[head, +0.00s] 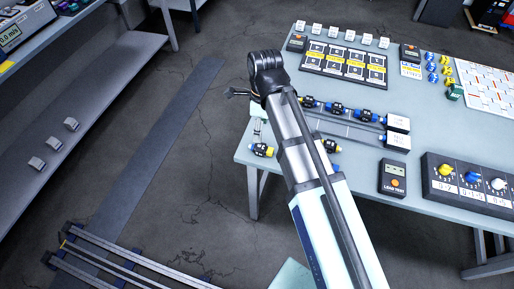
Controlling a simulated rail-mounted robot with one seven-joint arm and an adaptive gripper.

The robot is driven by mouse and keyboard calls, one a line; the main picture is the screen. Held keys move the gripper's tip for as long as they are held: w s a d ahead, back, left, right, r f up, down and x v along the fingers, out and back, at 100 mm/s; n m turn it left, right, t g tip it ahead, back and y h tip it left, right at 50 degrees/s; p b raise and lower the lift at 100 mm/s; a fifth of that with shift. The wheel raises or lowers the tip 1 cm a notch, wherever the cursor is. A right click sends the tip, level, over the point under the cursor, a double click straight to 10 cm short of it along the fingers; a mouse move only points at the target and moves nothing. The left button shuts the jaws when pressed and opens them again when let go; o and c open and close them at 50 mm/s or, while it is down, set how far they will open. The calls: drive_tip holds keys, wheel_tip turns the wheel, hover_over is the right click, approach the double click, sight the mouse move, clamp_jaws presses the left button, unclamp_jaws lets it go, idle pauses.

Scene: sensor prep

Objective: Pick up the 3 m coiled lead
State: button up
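Several small coiled leads with dark bodies and blue or yellow ends lie on the table. Three of them, a left one (309,102), a middle one (336,107) and a right one (365,113), form a row beyond my arm.
The table (225,155) also carries a numbered black board (343,62), a lead tester (392,178), a box with knobs (470,184) and a white grid board (490,92). A grey shelf (95,85) stands at left. Bare floor lies between shelf and table.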

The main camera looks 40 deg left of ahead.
wheel_tip(320, 180, up, 4)
drive_tip(key=w+a+m, duration=0.1)
drive_tip(key=w, duration=0.1)
drive_tip(key=p, duration=0.3)
hover_over(261, 147)
drive_tip(key=shift+t, duration=0.4)
wheel_tip(261, 147, down, 12)
drive_tip(key=shift+a+f, duration=0.1)
drive_tip(key=shift+f, duration=0.05)
drive_tip(key=shift+f+p, duration=1.05)
drive_tip(key=shift+f, duration=1.55)
drive_tip(key=c, duration=1.3)
